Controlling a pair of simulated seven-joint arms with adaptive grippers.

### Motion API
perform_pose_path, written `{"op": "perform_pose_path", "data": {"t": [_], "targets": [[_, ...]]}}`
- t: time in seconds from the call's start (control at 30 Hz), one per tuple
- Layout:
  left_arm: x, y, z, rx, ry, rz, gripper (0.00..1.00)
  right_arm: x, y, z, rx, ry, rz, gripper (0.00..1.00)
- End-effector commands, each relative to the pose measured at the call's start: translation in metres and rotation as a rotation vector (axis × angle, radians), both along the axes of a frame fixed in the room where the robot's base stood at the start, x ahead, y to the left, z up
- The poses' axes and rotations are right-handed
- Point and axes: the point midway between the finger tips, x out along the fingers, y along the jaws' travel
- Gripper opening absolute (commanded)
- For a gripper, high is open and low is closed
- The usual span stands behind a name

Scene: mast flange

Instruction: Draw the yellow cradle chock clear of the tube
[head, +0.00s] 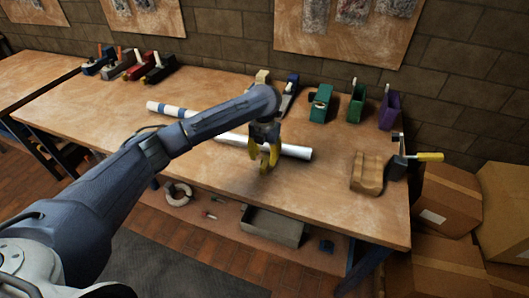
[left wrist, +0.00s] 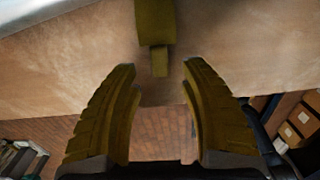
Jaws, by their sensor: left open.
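My left gripper (head: 264,164) is over the front side of the white tube, with its yellow fingers pointing down. In the left wrist view its fingers (left wrist: 160,80) are spread with nothing between them. The yellow cradle chock (left wrist: 154,22) shows at the top middle of that view, with a narrower tab (left wrist: 160,62) pointing toward the gap between the fingertips. The fingers appear apart from it. In the head view I cannot tell the chock from the yellow fingers. The white tube (head: 296,151) with blue bands at its left end lies across the bench. My right gripper is out of view.
The wooden bench (head: 220,180) is clear in front of the tube. A wooden block (head: 367,172) and a vise-like tool with a yellow handle (head: 428,157) are at the right. Coloured holders (head: 320,103) line the back. Cardboard boxes (head: 445,200) stand beyond the right edge.

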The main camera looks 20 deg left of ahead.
Motion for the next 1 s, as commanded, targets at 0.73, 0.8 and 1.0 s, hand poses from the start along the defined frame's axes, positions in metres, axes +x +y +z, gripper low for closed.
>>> {"op": "perform_pose_path", "data": {"t": [0.73, 0.8, 1.0], "targets": [[0.0, 0.0, -0.053, -0.001, 0.0, 0.004, 0.44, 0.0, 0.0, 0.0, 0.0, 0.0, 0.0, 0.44], [0.0, 0.0, -0.054, 0.0, 0.0, 0.004, 0.44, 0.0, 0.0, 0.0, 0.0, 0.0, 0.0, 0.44], [0.0, 0.001, -0.057, 0.001, -0.001, 0.003, 0.44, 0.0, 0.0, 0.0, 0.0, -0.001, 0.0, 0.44]]}}
